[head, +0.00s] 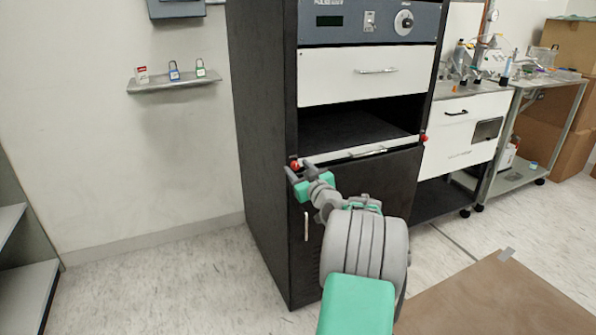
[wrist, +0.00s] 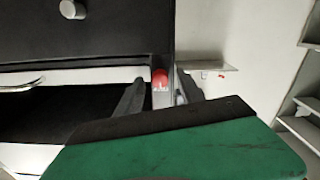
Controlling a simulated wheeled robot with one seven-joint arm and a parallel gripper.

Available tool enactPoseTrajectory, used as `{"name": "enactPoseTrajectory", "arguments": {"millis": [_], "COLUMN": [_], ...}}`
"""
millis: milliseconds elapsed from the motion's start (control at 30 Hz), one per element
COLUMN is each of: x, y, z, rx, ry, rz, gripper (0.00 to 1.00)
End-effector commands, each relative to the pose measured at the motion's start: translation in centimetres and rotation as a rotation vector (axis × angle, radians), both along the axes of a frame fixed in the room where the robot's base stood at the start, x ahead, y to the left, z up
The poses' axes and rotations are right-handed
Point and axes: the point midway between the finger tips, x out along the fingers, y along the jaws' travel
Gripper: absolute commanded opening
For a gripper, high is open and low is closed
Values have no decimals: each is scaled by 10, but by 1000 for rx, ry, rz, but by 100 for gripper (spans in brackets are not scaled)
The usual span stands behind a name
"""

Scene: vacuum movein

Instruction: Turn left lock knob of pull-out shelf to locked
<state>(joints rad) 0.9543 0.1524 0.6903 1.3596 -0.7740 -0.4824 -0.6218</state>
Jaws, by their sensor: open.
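The left lock knob (head: 295,163) is a small red knob at the left end of the white front of the pull-out shelf (head: 403,143), in the dark cabinet. In the wrist view the red knob (wrist: 160,80) shows between the two dark fingers. My gripper (head: 297,172) is at this knob, and it also shows in the wrist view (wrist: 160,92). It is open, with one finger on each side of the knob and gaps visible. I cannot tell whether the fingertips reach past it. A pale mark shows on the knob. The right red knob (head: 423,138) is at the shelf's other end.
A white drawer (head: 335,78) and a control panel (head: 340,22) are above the shelf opening. A black door (head: 385,190) is below. A wall ledge (head: 175,86) with small padlocks hangs at left. The floor left of the cabinet is clear.

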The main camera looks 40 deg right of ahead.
Motion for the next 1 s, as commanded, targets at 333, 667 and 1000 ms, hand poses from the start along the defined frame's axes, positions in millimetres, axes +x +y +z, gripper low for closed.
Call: {"name": "enactPoseTrajectory", "arguments": {"millis": [333,667,1000], "x": [0,0,0], "y": [0,0,1], "z": [0,0,0], "rx": [0,0,15], "ry": [0,0,-3], "rz": [1,1,1], "gripper": [18,0,0]}}
